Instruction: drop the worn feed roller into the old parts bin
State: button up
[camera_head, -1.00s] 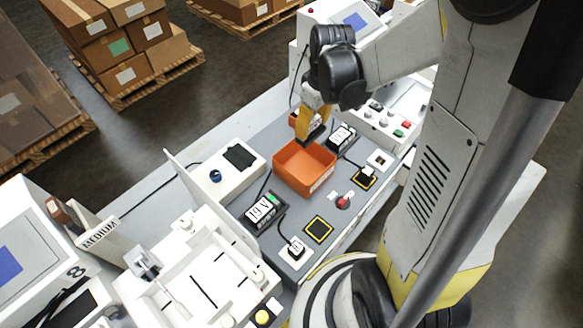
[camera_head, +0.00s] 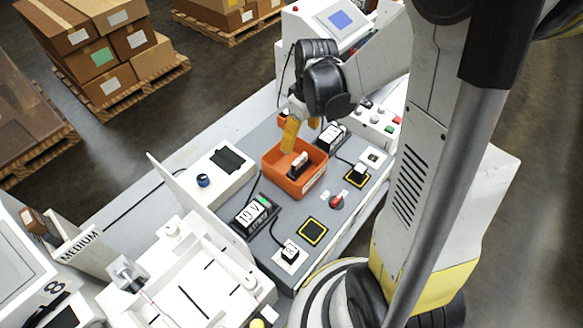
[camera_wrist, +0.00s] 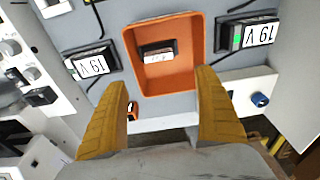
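The worn feed roller, a small dark block-like part with a pale face (camera_head: 299,165), lies inside the orange old parts bin (camera_head: 311,181). In the wrist view the roller (camera_wrist: 158,51) rests on the bin's floor, towards its upper part, clear of my fingers. The bin (camera_wrist: 166,80) shows from above between and beyond the fingertips. My gripper (camera_head: 302,138) is above the bin with its yellow fingers spread and nothing between them. The wrist view also shows the gripper (camera_wrist: 161,80) wide open.
Black units marked 19 V stand on both sides of the bin, one at front left (camera_head: 250,216) and one at back right (camera_head: 333,135). A red knob (camera_head: 337,202) and a yellow-framed black pad (camera_head: 313,232) are in front. A small orange object (camera_wrist: 132,111) lies behind the bin.

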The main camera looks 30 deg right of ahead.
notch_tip(320, 180, up, 12)
jog(key=s, duration=0.1)
jog(key=shift+s+d, duration=0.15)
jog(key=shift+d, duration=0.15)
dwell(0.4)
